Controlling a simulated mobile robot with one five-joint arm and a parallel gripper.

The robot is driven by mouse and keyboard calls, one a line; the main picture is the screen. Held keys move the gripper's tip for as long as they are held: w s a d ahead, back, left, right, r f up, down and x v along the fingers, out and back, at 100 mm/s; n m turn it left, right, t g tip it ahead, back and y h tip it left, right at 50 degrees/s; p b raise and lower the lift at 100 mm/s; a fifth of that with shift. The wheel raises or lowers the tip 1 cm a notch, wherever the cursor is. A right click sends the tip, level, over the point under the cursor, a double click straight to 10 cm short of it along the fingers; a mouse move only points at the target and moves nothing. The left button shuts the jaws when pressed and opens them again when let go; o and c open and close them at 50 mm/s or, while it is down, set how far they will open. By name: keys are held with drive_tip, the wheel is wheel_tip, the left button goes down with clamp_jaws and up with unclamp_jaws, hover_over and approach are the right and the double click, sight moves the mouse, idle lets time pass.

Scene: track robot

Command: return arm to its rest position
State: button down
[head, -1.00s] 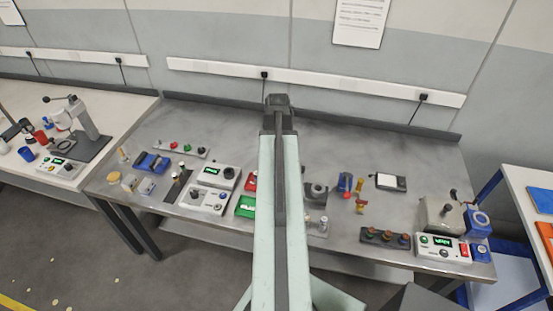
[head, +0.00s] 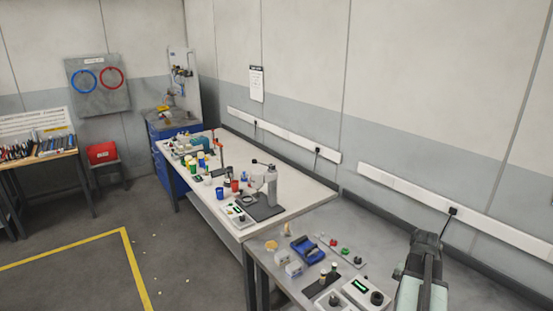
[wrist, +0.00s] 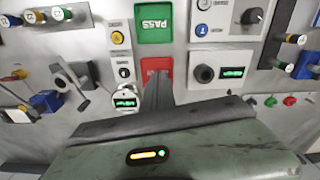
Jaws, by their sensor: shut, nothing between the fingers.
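My gripper (wrist: 158,88) shows in the wrist view as dark fingers closed together, with nothing held. It hangs over the grey bench, in front of a red tray (wrist: 152,66) and a green tray marked PASS (wrist: 154,20); I cannot tell whether it touches anything. In the head view only part of my pale green arm, with its dark upper end, shows at the lower right; the fingers cannot be made out there.
The grey bench (head: 375,225) carries a blue device (head: 307,248), knobs and a display box. The white bench (head: 225,222) to its left holds a press (head: 268,187) and cups. Open floor with a yellow line (head: 133,262) lies at the left.

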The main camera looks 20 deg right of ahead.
drive_tip(key=w+a+f+n, duration=0.1)
drive_tip(key=w+a+n, duration=0.2)
drive_tip(key=w+a, duration=0.9)
drive_tip(key=w+a+f+n+b, duration=0.1)
drive_tip(key=a+n, duration=0.8)
drive_tip(key=a, duration=2.1)
drive_tip(key=shift+w+a+f+b, duration=0.25)
drive_tip(key=shift+a+b, duration=0.15)
drive_tip(key=shift+b, duration=0.15)
